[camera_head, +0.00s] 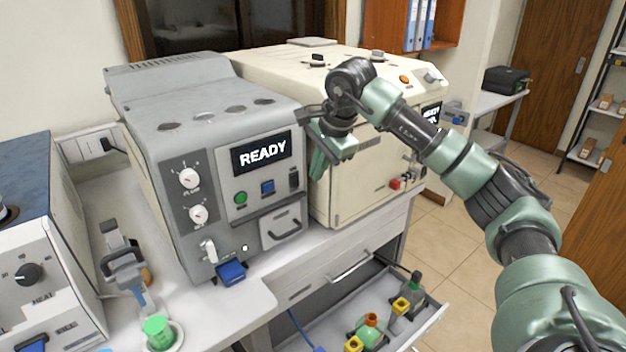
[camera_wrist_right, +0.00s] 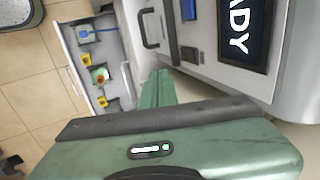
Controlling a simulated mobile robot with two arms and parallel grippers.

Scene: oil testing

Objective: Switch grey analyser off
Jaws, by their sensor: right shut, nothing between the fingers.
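The grey analyser (camera_head: 185,130) stands on the bench, left of centre in the head view. Its lit display (camera_head: 262,151) reads READY. Below the display are a green button (camera_head: 240,198), a blue button (camera_head: 267,187) and a dark switch (camera_head: 293,179) near the front's right edge. My right gripper (camera_head: 318,168) is shut and empty, just right of that switch, beside the cream machine's front. In the right wrist view its green fingers (camera_wrist_right: 159,80) point toward the analyser's front, near the dark switch (camera_wrist_right: 190,55). Contact cannot be told. My left gripper is out of view.
A cream machine (camera_head: 350,185) stands close to the right of the analyser. A blue-topped device (camera_head: 30,225) stands at the left. An open drawer (camera_head: 432,310) with several bottles juts out below. A green beaker (camera_head: 158,332) is on the bench.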

